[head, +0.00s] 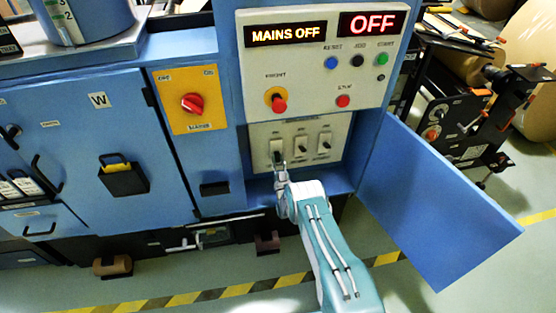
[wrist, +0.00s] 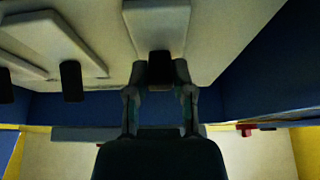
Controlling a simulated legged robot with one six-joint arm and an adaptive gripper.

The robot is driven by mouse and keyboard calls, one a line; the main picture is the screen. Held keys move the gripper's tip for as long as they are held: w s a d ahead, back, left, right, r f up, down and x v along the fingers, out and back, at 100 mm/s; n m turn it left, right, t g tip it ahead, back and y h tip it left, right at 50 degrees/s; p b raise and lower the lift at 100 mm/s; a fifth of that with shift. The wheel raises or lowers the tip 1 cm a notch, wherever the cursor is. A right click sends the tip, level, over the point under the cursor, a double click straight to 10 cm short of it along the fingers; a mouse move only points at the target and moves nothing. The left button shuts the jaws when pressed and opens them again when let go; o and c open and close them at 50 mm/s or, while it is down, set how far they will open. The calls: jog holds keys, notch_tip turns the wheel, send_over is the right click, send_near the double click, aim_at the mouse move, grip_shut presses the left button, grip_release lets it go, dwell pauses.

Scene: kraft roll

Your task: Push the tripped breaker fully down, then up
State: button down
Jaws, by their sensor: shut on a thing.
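The breaker panel (head: 340,128) is a pale recessed plate below the controls, with three breakers side by side. In the head view my gripper (head: 280,172) is at the leftmost breaker (head: 277,146), from below. In the wrist view my gripper (wrist: 160,78) has its two fingers on either side of that breaker's dark lever (wrist: 160,64), shut on it. The fingers partly hide the lever, so its exact position is hard to tell. The middle breaker (head: 300,144) and right breaker (head: 324,145) are clear of my gripper.
An open blue door (head: 435,205) hangs to the right of the panel. Lit displays above read MAINS OFF (head: 286,34) and OFF (head: 372,23). A red rotary switch (head: 192,103) on a yellow plate is to the left. A ledge (head: 258,190) runs below the breakers.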

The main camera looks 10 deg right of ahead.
dwell(0.3)
jog(key=shift+c, duration=2.4)
grip_release()
jog(key=shift+f, duration=0.1)
jog(key=v, duration=1.2)
jog(key=shift+w+a+f, duration=0.1)
